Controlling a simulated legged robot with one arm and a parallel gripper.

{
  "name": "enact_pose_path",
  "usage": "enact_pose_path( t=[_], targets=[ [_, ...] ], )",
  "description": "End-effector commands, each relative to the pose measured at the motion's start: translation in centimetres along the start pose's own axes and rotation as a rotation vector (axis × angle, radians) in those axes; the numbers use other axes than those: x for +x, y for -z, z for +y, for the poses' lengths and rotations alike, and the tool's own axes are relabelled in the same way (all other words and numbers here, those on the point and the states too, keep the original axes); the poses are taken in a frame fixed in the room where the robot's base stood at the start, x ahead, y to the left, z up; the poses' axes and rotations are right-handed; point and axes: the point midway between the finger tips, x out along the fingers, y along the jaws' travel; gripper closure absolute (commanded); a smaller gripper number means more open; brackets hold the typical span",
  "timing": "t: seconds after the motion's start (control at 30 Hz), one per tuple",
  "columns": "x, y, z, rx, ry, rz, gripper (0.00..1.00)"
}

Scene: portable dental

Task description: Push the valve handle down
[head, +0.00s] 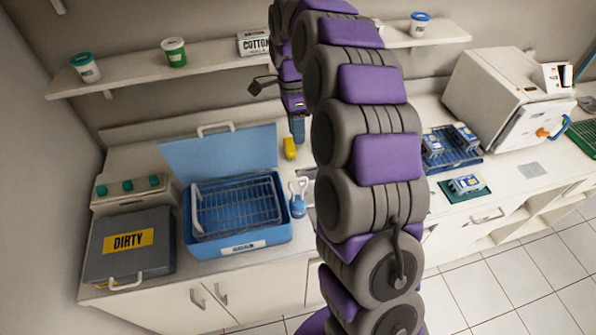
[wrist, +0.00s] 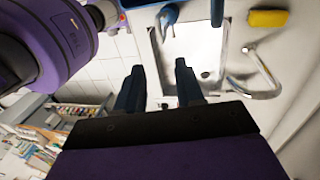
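A small blue fitting with a pale loop-shaped handle (head: 299,188) stands on the counter just right of the blue tub (head: 270,237). I take it for the valve, but cannot be sure. A blue piece with a pale tip (wrist: 168,18) at the sink edge in the wrist view may be the same fitting. My gripper (head: 297,130) is above and behind it, apart from it. In the wrist view my gripper (wrist: 161,85) has its two dark blue fingers spread with nothing between them. My arm hides part of the counter and the sink in the head view.
The tub's blue lid (head: 220,150) stands raised behind a wire basket. A yellow object (head: 290,148) lies near my gripper. The sink (wrist: 195,50) and curved faucet (wrist: 265,75) show in the wrist view. A shelf (head: 150,66) runs above; a white sterilizer (head: 490,85) stands right.

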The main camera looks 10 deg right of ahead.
Motion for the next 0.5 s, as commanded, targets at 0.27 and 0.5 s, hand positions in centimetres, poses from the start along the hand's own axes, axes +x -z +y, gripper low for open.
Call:
enact_pose_path(
  t=[0.27, 0.5],
  targets=[
    [5.4, 0.0, 0.1, -0.003, -0.004, 0.0, 0.63],
    [10.1, 0.0, 0.0, -0.002, -0.002, -0.001, 0.63]
  ],
)
